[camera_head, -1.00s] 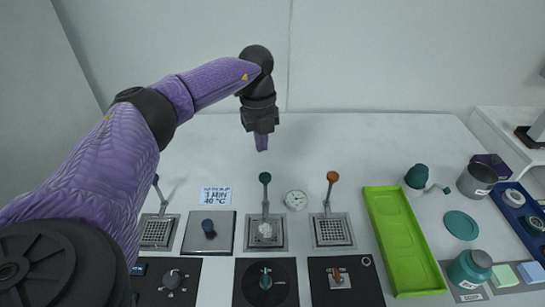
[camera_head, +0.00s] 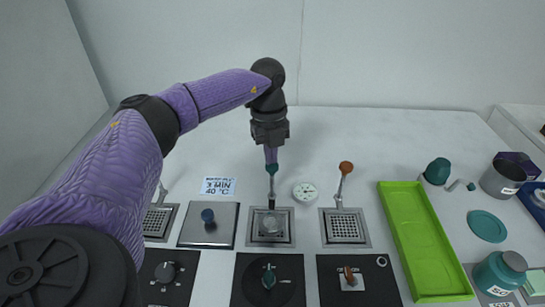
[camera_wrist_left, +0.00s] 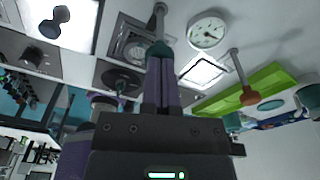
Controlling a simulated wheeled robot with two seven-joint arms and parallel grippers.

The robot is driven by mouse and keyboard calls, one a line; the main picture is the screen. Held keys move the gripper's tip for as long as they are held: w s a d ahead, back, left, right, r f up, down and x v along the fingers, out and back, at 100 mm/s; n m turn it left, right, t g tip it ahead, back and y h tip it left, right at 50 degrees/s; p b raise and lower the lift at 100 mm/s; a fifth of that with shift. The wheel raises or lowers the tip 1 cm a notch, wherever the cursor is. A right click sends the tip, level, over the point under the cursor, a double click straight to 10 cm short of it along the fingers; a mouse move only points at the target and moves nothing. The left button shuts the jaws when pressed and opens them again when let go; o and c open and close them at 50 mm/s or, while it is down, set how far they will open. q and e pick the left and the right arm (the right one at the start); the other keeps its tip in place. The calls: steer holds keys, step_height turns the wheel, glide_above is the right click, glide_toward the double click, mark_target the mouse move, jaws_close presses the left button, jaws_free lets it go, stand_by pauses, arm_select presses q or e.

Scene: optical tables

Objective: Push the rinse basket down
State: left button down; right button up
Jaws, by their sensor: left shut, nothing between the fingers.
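My left gripper (camera_head: 271,155) is shut, pointing down, with its purple fingertips at the teal knob (camera_head: 272,168) of the middle lever. They look to be touching it or just above it; I cannot tell which. In the left wrist view the shut fingers (camera_wrist_left: 162,85) overlap the teal knob (camera_wrist_left: 159,48). The lever rises from the middle square basket (camera_head: 270,240), which has a clear, glassy item (camera_head: 271,224) in it. Which basket is the rinse one is not labelled in view. My right gripper is not in view.
Right of the middle lever are a round white dial (camera_head: 305,193) and an orange-knobbed lever (camera_head: 346,168) with its grid basket (camera_head: 344,229). A green tray (camera_head: 425,245) lies further right. Black control panels line the front.

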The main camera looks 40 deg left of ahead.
mark_target(271, 173)
arm_select(q)
step_height(271, 173, down, 6)
steer(key=shift+r+b, duration=0.1)
steer(key=shift+b, duration=1.15)
steer(key=shift+w+a+r+b, duration=0.15)
steer(key=shift+w+a+b, duration=0.25)
steer(key=shift+a, duration=0.15)
steer(key=shift+w+a+r+b, duration=0.15)
steer(key=shift+w+a+b, duration=0.15)
steer(key=shift+a, duration=0.25)
steer(key=shift+a+r, duration=0.15)
steer(key=shift+a, duration=0.05)
steer(key=shift+r, duration=0.1)
